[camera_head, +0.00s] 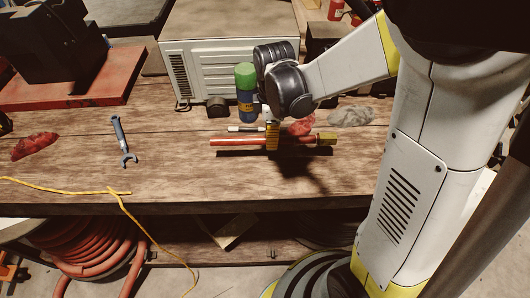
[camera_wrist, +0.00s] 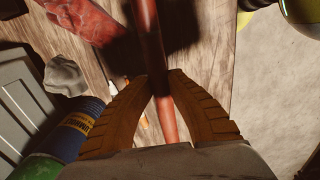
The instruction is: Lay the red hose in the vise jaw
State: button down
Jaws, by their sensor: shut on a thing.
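The red hose (camera_head: 232,141) is a straight red length with a brass-coloured fitting at its right end. My gripper (camera_head: 272,138) is shut on it near the middle, and the hose lies roughly level, left to right. A dark shadow under it suggests it is a little above the bench top. In the wrist view the hose (camera_wrist: 147,30) runs between the two orange-brown fingers of my gripper (camera_wrist: 162,82). I cannot make out a vise jaw for certain in either view.
A blue bottle with a green cap (camera_head: 246,100) stands behind the hose. A wrench (camera_head: 123,142) and red rag (camera_head: 34,145) lie left; a grey rag (camera_head: 350,116) lies right. A dark machine (camera_head: 55,40) stands back left.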

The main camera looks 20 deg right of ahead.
aim_at(261, 157)
jog(key=a, duration=0.1)
jog(key=a+f, duration=0.1)
jog(key=a, duration=0.1)
jog(key=shift+w+f, duration=0.3)
jog(key=shift+f, duration=0.1)
jog(key=shift+f+b, duration=0.9)
jog(key=shift+f, duration=1.05)
jog(key=shift+f+b, duration=0.45)
jog(key=c, duration=1.4)
grip_release()
jog(key=shift+r, duration=0.1)
